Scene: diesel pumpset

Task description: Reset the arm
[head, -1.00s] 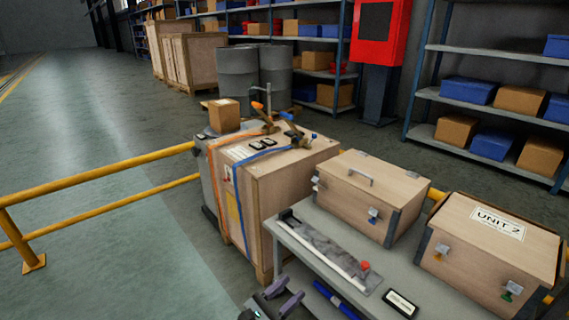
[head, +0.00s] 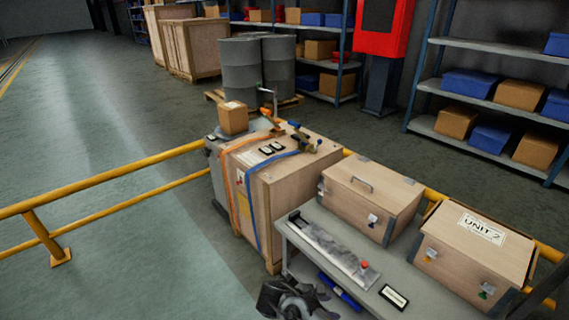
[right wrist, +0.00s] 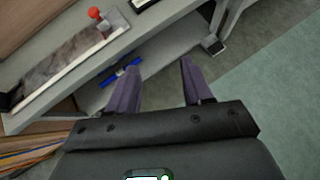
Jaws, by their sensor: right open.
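My right gripper (right wrist: 160,78) is open in the right wrist view, its two purple fingers apart with nothing between them. In the head view, my dark right wrist shows at the bottom edge, in front of the grey bench (head: 375,268); its fingertips are hard to make out there. The bench's lower shelf, with a blue object (right wrist: 120,75), lies beyond the fingers in the right wrist view. My left gripper is not in view.
A strapped wooden crate (head: 282,205) stands left of the bench. Two wooden boxes (head: 370,200) (head: 475,250) stand along the bench's far side. A red-knobbed fixture (head: 330,245) lies on the bench. Yellow rails (head: 110,180) cross left; the floor beyond is clear.

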